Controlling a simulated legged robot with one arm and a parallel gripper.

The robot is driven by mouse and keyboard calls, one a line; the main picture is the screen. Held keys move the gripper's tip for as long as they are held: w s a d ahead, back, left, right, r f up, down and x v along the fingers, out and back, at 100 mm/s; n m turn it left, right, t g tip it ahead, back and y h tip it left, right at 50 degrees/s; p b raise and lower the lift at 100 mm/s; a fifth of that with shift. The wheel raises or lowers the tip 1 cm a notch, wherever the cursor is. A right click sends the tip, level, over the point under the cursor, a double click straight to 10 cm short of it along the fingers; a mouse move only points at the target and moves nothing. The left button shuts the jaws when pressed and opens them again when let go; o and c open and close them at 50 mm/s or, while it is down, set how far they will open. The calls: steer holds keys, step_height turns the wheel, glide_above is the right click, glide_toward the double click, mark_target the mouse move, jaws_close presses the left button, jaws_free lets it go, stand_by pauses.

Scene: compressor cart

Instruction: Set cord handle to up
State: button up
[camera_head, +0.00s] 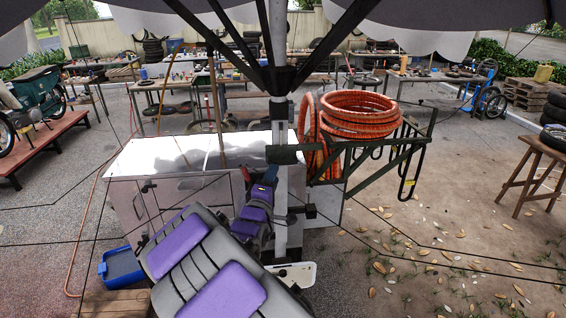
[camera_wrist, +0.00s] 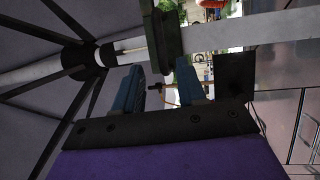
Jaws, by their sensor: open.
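My gripper (camera_head: 267,176) is in front of the compressor cart's white top (camera_head: 190,155), close to the grey pole (camera_head: 281,215). In the wrist view its two blue-grey fingers (camera_wrist: 158,82) stand apart. A small dark piece with a thin line shows in the gap between them; I cannot tell whether it is the cord handle or something farther off. A dark green clamp (camera_wrist: 165,30) on the pole lies just beyond the fingertips. I cannot make out the cord handle for certain in either view, and my arm hides part of the cart front.
A coiled orange hose (camera_head: 358,115) sits on a green rack (camera_head: 390,158) right of the pole. Umbrella ribs hang overhead and thin dark lines cross the scene. A blue tray (camera_head: 121,268) lies at lower left. A wooden stool (camera_head: 540,170) stands far right. The ground at right is open.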

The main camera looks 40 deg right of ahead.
mark_target(283, 164)
steer(key=w+d, duration=0.1)
steer(key=d, duration=0.1)
steer(key=w+d, duration=0.1)
steer(key=d, duration=0.2)
steer(key=w+d, duration=0.1)
steer(key=d, duration=0.2)
steer(key=shift+d+r+p, duration=0.2)
steer(key=shift+r+p, duration=0.15)
steer(key=shift+w+a, duration=0.25)
steer(key=shift+a, duration=0.4)
steer(key=shift+w+a, duration=0.25)
steer(key=shift+a, duration=0.35)
steer(key=shift+s+a+r, duration=0.1)
steer(key=shift+a+r, duration=0.05)
steer(key=shift+a, duration=0.1)
steer(key=shift+c, duration=0.7)
steer(key=shift+s, duration=0.1)
steer(key=shift+c, duration=0.7)
steer(key=shift+d, duration=0.65)
steer(key=c, duration=0.5)
jaws_close()
steer(key=shift+f, duration=0.2)
